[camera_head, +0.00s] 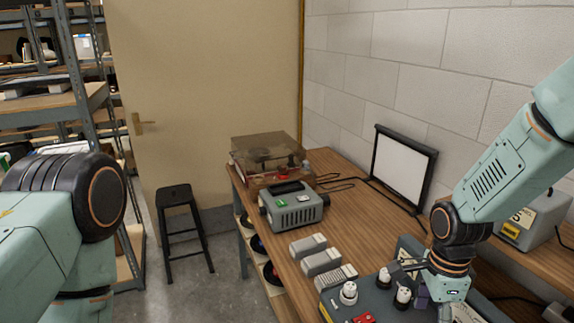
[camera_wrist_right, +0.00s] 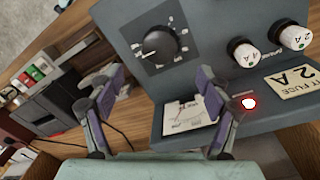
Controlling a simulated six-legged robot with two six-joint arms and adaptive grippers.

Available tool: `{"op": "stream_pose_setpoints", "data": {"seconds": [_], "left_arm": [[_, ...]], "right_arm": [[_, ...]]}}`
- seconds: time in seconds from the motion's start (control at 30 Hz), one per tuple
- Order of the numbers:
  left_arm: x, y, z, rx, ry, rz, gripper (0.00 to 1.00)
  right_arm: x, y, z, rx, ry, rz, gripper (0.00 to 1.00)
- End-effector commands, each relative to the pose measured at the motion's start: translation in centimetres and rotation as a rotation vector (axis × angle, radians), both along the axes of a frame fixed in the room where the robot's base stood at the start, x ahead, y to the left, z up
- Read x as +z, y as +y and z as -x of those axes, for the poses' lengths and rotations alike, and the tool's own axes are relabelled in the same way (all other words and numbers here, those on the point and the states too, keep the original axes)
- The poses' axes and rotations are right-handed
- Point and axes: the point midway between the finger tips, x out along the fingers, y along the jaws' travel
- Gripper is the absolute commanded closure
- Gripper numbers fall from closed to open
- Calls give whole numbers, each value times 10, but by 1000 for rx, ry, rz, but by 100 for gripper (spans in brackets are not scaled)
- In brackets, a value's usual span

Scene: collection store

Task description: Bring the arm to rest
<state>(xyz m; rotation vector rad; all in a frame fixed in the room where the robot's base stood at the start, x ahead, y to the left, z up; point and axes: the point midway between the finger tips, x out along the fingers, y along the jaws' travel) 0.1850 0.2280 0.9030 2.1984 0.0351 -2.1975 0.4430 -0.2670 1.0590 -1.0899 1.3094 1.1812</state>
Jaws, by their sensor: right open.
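My right arm comes in from the right in the head view and bends down to my right gripper (camera_head: 422,289) over the near end of the wooden table (camera_head: 345,205). The gripper is open, its two purple-grey fingers (camera_wrist_right: 158,100) apart with nothing between them in the right wrist view. Beyond them is a dark grey instrument box (camera_wrist_right: 200,55) with a black dial, white fuse caps, a small meter and a lit red lamp. The box (camera_head: 375,300) also shows in the head view, partly hidden by my gripper. My left arm shows at the left; its gripper is out of view.
Several grey blocks (camera_head: 321,262), a grey-green device (camera_head: 293,207) and a brown-lidded record player (camera_head: 268,160) stand on the table. A framed white panel (camera_head: 403,165) stands by the wall. A black stool (camera_head: 183,230) and metal shelving (camera_head: 85,85) are at the left.

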Motion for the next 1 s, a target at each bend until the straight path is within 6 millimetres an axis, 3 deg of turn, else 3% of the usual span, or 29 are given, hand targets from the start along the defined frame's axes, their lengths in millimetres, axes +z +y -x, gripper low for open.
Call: {"op": "stream_pose_setpoints", "data": {"seconds": [0.2, 0.27, 1.0], "left_arm": [[0, 0, 0, 0, 0, 0, 100], [0, 0, 0, 0, 0, 0, 100], [0, 0, 0, 0, 0, 0, 100]], "right_arm": [[30, 0, -2, 0, -2, -1, 23], [31, 0, -1, 0, 2, 0, 23], [-85, 0, 7, 1, 2, 0, 23]]}}
